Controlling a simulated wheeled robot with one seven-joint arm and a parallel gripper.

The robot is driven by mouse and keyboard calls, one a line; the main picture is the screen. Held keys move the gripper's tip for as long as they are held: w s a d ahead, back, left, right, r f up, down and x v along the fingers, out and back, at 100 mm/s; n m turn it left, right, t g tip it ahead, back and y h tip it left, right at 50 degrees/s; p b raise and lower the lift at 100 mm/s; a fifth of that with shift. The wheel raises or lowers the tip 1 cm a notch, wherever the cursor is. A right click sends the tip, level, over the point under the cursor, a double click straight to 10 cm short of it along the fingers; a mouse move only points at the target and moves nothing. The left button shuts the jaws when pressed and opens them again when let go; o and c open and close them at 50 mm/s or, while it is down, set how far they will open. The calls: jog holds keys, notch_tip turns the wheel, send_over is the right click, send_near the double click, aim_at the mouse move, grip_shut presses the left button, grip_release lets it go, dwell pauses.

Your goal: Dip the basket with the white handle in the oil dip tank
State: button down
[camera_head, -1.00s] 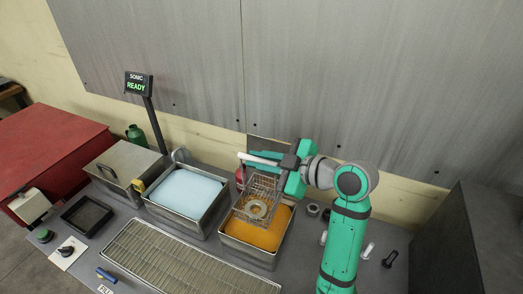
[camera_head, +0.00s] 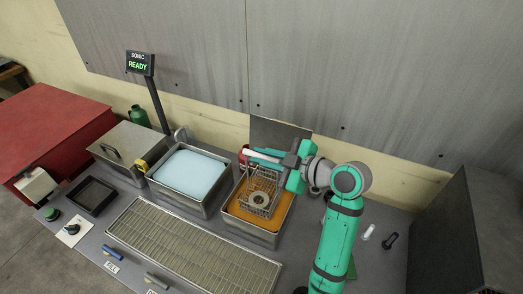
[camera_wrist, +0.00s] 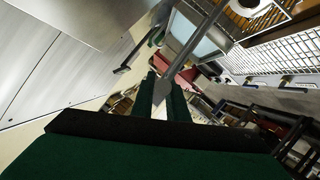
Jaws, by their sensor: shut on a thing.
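The wire basket (camera_head: 249,190) hangs from its white handle (camera_head: 264,156), with a pale ring-shaped part (camera_head: 260,199) inside. My gripper (camera_head: 289,164) is shut on the handle at its right end. The basket is over the tank of orange oil (camera_head: 240,213), its lower part within the tank's outline. I cannot tell how deep its bottom sits in the oil; its upper mesh stands clear. In the wrist view my gripper's dark green fingers (camera_wrist: 163,98) are closed around the handle's grey bar (camera_wrist: 190,50).
A tank of pale blue liquid (camera_head: 190,174) stands left of the oil tank, beside a lidded steel box (camera_head: 126,148). A draining grate (camera_head: 190,246) lies in front. A sign reading "SONIC READY" (camera_head: 140,64) stands behind. A dark cabinet (camera_head: 455,235) bounds the right.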

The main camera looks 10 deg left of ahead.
jog(key=shift+f, duration=5.1)
jog(key=shift+s, duration=0.1)
